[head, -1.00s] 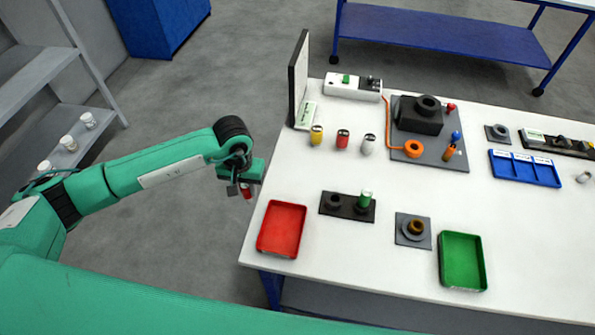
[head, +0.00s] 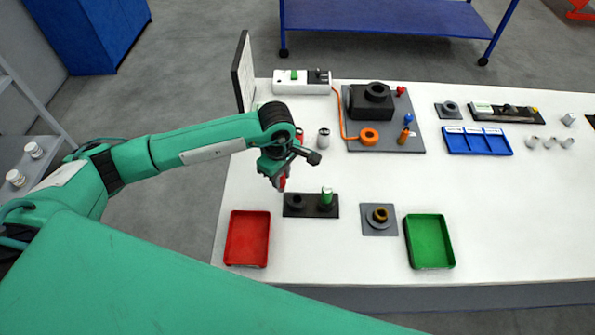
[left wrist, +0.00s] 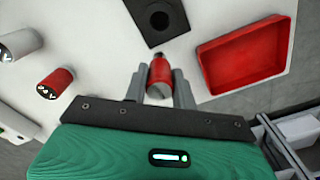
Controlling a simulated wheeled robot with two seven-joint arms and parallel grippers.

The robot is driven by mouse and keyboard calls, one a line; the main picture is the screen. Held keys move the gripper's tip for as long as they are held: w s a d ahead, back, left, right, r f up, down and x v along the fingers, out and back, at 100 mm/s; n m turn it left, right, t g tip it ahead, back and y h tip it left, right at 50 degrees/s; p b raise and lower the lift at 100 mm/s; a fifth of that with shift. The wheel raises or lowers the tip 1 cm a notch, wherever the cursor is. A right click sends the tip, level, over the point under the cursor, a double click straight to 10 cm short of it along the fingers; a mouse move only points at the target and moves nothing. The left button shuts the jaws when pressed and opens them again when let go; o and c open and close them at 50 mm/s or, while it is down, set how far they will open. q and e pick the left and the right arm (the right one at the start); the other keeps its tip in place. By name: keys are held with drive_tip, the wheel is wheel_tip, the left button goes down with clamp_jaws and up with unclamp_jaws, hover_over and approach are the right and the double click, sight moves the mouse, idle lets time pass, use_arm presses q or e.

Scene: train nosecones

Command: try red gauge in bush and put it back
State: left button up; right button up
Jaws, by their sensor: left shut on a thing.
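My left gripper (head: 280,178) is shut on the red gauge (head: 283,184), above the table just behind the black stand. In the left wrist view the red gauge (left wrist: 160,72) lies between the two fingers, its dark narrow end pointing away from the palm. The black stand (head: 311,212) has an empty round socket on its left and the green gauge (head: 327,195) upright on its right. The bush, a brownish ring (head: 380,214) on a grey square plate (head: 367,229), sits right of the stand with nothing in it. My right gripper is out of view.
Behind stand a red can (head: 299,134), a white can (head: 323,139) and a grey fixture plate (head: 412,140). The right front table is clear.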

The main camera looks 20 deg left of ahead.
use_arm(q)
drive_tip(key=n, duration=0.3)
drive_tip(key=shift+s+d+r+n, duration=0.1)
drive_tip(key=shift+d+r+n, duration=0.2)
drive_tip(key=shift+n, duration=0.1)
drive_tip(key=d+r+n+p, duration=0.1)
drive_tip(key=d+r+n, duration=0.1)
drive_tip(key=n, duration=1.3)
drive_tip(key=d+r+n, duration=0.1)
drive_tip(key=d+n, duration=0.1)
drive_tip(key=n, duration=1.3)
drive_tip(key=shift+s+f+b, duration=0.15)
drive_tip(key=shift+f+b, duration=1.05)
drive_tip(key=shift+f, duration=0.65)
drive_tip(key=shift+s+f+b, duration=0.15)
drive_tip(key=shift+f+b, duration=1.05)
drive_tip(key=shift+f, duration=0.6)
drive_tip(key=o, duration=1.1)
